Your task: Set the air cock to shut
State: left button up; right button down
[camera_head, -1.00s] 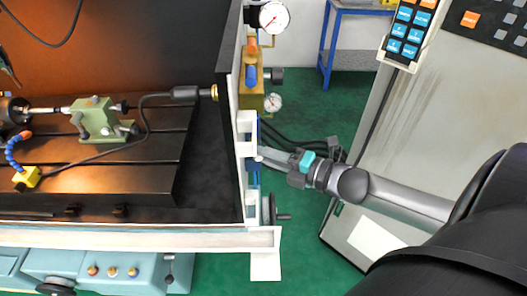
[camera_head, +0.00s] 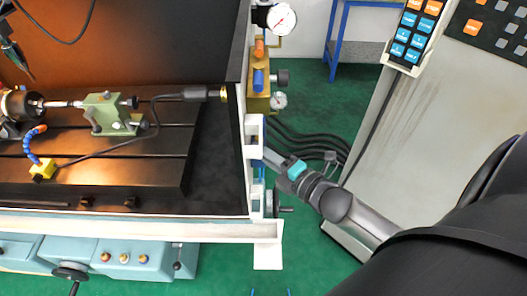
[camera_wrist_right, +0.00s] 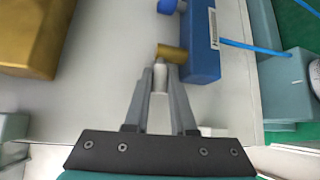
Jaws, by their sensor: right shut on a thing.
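In the right wrist view, a blue block (camera_wrist_right: 203,42) stands on a pale panel with a short brass stem (camera_wrist_right: 172,53) at its left side; this looks like the air cock. A pale, cylindrical handle (camera_wrist_right: 159,79) lies at the stem, between the fingers of my right gripper (camera_wrist_right: 163,70). The gripper is shut on this handle. In the head view my right gripper (camera_head: 268,157) reaches from the right to the outer side of the white panel. The cock is largely hidden there, and its exact setting cannot be told. My left gripper is not in view.
A brass block (camera_wrist_right: 30,35) is left of the fingers in the wrist view; a thin blue hose (camera_wrist_right: 255,46) runs right. In the head view, gauges (camera_head: 281,18) sit above, a handwheel (camera_head: 271,205) below, and a grey cabinet (camera_head: 430,130) right. Green floor lies between.

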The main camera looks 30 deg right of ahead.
jog(key=c, duration=1)
grip_release()
jog(key=v, duration=1.5)
jog(key=shift+s, duration=0.1)
